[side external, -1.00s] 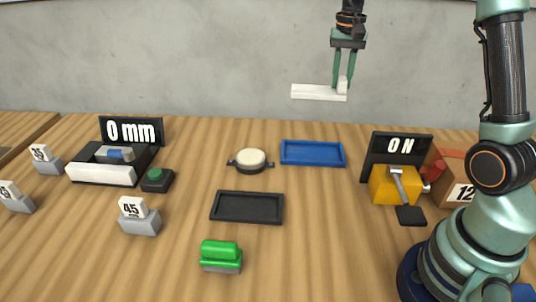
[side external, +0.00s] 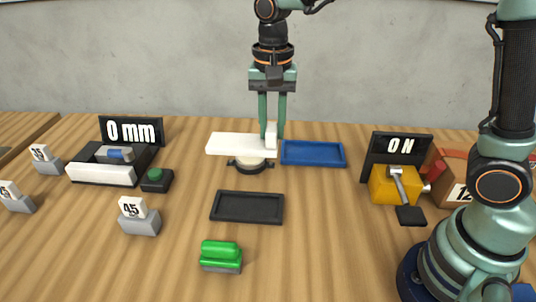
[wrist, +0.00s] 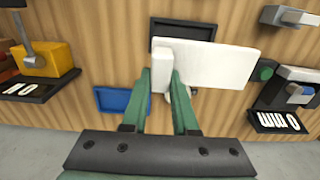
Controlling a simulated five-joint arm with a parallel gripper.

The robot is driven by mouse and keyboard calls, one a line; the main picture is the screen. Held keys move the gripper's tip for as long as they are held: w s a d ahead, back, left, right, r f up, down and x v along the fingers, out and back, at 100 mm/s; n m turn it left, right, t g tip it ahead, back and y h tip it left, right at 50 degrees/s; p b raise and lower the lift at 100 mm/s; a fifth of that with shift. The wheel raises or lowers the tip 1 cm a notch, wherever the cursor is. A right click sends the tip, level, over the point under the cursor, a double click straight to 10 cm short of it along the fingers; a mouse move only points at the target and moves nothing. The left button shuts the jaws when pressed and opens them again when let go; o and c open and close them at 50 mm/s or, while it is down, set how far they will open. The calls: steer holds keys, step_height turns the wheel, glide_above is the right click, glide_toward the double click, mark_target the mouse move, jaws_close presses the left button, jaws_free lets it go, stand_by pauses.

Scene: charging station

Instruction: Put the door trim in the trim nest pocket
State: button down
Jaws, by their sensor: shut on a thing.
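The door trim is a flat white plate (side external: 235,144) with a small raised block near one end. My gripper (side external: 271,135) is shut on that block and holds the trim level above the table, over the round cream-topped disc. In the wrist view the trim (wrist: 215,65) extends to the right from my fingers (wrist: 163,80). Two shallow rectangular trays lie on the table: a black one (side external: 247,207) in front of the trim and a blue one (side external: 313,153) to its right. I cannot tell from labels which is the trim nest pocket. Both look empty.
The cream-topped disc (side external: 250,165) is partly hidden under the trim. A green-handled block (side external: 221,256) stands in front. The "0 mm" station (side external: 103,165) and button box (side external: 157,180) are left; the yellow "ON" fixture (side external: 395,185) is right.

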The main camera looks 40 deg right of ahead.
step_height(320, 180, down, 18)
steer(key=shift+r, duration=0.1)
stand_by(0.4)
steer(key=shift+f, duration=0.2)
steer(key=c, duration=0.7)
jaws_free()
steer(key=shift+r, duration=0.1)
step_height(320, 180, up, 11)
steer(key=shift+s+d+r+n+t, duration=0.95)
steer(key=shift+s+d+r+n, duration=0.55)
steer(key=shift+s+d+r, duration=0.35)
steer(key=shift+s+d+r+n+t, duration=0.9)
steer(key=shift+s+d+r+n, duration=0.7)
steer(key=shift+r, duration=0.4)
steer(key=shift+s+d+r+n+t, duration=0.95)
steer(key=shift+s+d+r+n, duration=0.55)
steer(key=shift+d+r, duration=0.45)
